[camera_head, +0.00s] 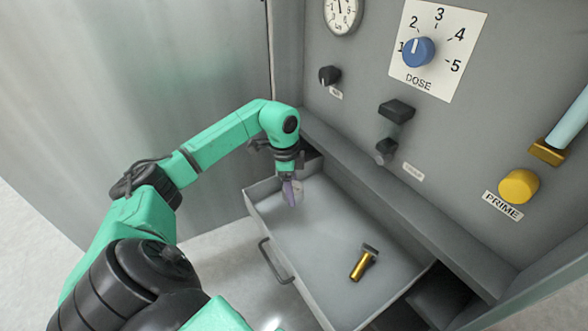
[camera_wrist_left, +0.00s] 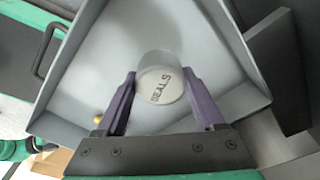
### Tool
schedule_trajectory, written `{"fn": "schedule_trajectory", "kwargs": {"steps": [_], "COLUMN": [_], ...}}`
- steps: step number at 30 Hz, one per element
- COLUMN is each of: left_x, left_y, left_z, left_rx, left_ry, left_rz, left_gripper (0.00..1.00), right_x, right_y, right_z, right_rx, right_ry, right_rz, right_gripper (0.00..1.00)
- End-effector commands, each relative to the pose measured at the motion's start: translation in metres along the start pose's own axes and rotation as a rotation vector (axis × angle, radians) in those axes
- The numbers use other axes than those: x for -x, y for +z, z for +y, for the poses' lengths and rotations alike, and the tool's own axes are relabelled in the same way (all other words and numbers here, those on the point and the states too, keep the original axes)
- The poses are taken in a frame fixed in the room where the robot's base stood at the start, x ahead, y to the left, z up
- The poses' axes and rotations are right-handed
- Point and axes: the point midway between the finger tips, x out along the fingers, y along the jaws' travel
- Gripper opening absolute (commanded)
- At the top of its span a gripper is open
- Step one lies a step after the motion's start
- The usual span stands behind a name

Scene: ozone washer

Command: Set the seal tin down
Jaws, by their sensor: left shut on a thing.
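The seal tin (camera_wrist_left: 158,80) is a small round pale tin with SEALS on its lid. My left gripper (camera_head: 292,192) is shut on it, with one purple finger on each side in the left wrist view (camera_wrist_left: 160,92). In the head view the tin (camera_head: 298,189) is small and partly hidden by the fingers. The gripper points down over the far left part of the open grey drawer (camera_head: 262,216). I cannot tell whether the tin touches the drawer floor. My right gripper is not in view.
A brass-coloured piece with a dark head (camera_head: 361,264) lies in the drawer's right part. The drawer's middle is clear. The grey panel rises behind, with a blue dose knob (camera_head: 418,52), a black knob (camera_head: 329,75) and a yellow prime button (camera_head: 518,186). A drawer handle (camera_head: 273,262) projects in front.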

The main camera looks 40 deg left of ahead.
Motion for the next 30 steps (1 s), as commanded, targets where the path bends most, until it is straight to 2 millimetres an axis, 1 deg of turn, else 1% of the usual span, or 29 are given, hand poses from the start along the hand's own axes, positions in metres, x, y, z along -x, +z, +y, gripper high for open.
{"fn": "schedule_trajectory", "kwargs": {"steps": [1,5,10,12,20,21,23,24,30], "left_x": [-0.016,-0.032,-0.065,-0.07,-0.07,-0.071,-0.07,-0.07,-0.07], "left_y": [0.002,0.004,0.008,0.008,0.009,0.009,0.009,0.009,0.009], "left_z": [0.001,0.0,0.0,0.0,0.0,0.0,0.0,0.0,0.0], "left_rx": [0.0,0.0,0.0,-0.001,-0.001,-0.001,-0.001,-0.001,-0.001], "left_ry": [0.002,0.0,0.001,-0.001,-0.001,0.0,-0.001,-0.001,-0.001], "left_rz": [0.0,0.0,0.0,0.001,0.0,-0.001,-0.001,-0.001,0.0], "left_gripper": [0.13,0.13,0.13,0.13,0.13,0.74,0.97,1.0,1.0], "right_x": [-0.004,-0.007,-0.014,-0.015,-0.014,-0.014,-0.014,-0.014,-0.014], "right_y": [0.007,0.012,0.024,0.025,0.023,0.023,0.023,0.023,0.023], "right_z": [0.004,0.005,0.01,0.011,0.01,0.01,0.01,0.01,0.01], "right_rx": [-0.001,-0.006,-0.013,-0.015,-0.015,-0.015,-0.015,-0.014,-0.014], "right_ry": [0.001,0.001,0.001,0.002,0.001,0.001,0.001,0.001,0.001], "right_rz": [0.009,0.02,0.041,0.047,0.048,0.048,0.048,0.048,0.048], "right_gripper": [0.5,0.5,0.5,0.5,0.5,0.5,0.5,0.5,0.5]}}
